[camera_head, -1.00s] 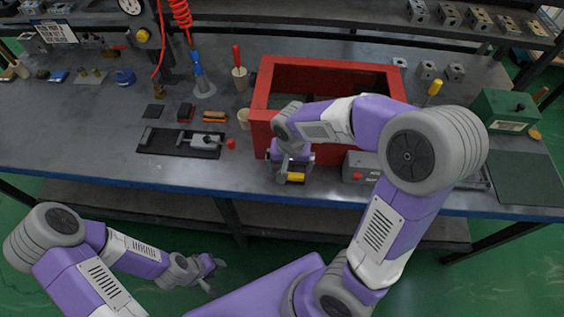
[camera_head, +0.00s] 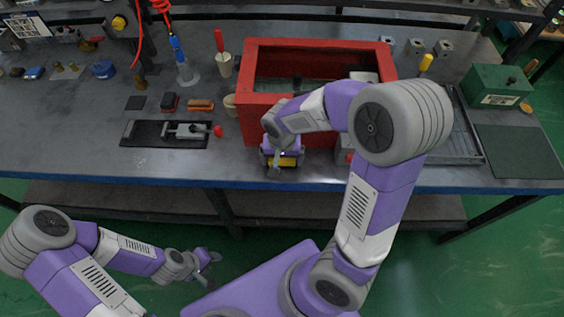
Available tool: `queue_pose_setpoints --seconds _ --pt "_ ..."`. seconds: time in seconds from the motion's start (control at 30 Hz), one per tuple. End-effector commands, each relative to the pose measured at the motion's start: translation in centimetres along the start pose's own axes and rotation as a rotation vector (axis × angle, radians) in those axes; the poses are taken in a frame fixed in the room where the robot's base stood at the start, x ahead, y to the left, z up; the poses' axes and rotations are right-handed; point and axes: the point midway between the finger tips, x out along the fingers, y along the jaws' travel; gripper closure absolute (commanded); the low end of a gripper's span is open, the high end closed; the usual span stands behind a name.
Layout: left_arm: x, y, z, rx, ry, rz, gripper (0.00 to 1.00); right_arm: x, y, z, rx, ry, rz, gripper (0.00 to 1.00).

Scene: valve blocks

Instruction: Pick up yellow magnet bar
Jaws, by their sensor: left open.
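The yellow magnet bar (camera_head: 288,161) lies near the front edge of the workbench, just in front of the red box. Only part of it shows under my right gripper (camera_head: 283,160). That gripper points down over the bar, with a finger on each side. I cannot tell whether the fingers press on it. My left gripper (camera_head: 209,263) is open and empty, low in front of the bench and well away from the bar.
The red open box (camera_head: 262,115) stands right behind my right gripper. A black plate with a grey clamp and red knob (camera_head: 217,131) lies to the left. A green box (camera_head: 497,92) and a dark mat (camera_head: 520,150) are at the right. The front left bench is clear.

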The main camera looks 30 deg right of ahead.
Motion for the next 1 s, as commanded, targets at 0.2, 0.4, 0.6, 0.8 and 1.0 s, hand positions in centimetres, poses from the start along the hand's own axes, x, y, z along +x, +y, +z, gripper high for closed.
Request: queue_pose_setpoints --seconds 0.2,0.4,0.6,0.8,1.0 --pt "0.0 0.0 0.0 0.0 0.0 0.0 0.57 0.0 0.0 0.0 0.0 0.0 0.0 0.4" --pt "0.0 0.0 0.0 0.0 0.0 0.0 0.57 0.0 0.0 0.0 0.0 0.001 -0.001 0.51" --pt "-0.5 0.2 0.0 0.0 0.0 0.0 0.57 -1.1 -0.1 -0.2 0.0 0.002 -0.002 0.51" --pt "-2.1 0.8 0.1 0.0 0.0 0.0 0.57 -5.2 -0.1 -0.7 0.001 0.004 -0.004 0.51" --pt "-3.2 1.2 0.1 0.0 0.0 0.0 0.57 -8.7 -0.1 -1.1 0.0 0.003 -0.002 0.51"
